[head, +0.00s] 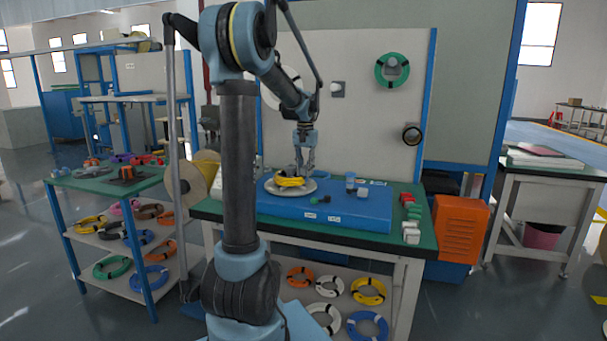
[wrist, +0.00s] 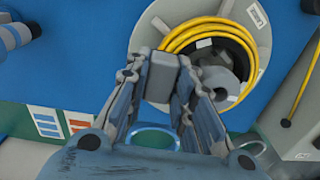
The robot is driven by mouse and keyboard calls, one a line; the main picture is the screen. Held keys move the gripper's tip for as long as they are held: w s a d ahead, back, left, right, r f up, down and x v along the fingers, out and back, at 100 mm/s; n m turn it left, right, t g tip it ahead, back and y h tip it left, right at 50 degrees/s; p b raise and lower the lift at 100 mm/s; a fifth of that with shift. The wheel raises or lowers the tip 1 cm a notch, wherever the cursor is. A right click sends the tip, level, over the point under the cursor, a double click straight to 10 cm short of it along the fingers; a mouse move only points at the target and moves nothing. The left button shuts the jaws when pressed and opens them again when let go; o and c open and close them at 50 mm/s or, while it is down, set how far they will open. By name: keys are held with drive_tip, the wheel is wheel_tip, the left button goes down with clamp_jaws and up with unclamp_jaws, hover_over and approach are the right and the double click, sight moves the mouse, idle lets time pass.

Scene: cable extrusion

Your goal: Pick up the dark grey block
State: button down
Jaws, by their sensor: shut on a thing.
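The dark grey block (wrist: 162,76) shows in the wrist view between the two fingers of my gripper (wrist: 160,82). The fingers touch it on its left and right sides, so my gripper is shut on it. In the head view my gripper (head: 305,164) points down just above a round grey plate (head: 309,187). The block cannot be made out in the head view.
A yellow cable coil (head: 290,181) lies on the plate, on a blue platform (head: 350,207). In the wrist view the coil (wrist: 254,58) is right of the block, around a grey part. Small blocks (head: 411,226) line the green table's right side.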

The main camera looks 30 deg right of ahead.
sight(305, 167)
wheel_tip(305, 167, up, 10)
drive_tip(key=shift+r, duration=0.1)
idle(0.5)
drive_tip(key=c, duration=2.2)
unclamp_jaws()
drive_tip(key=shift+c, duration=0.8)
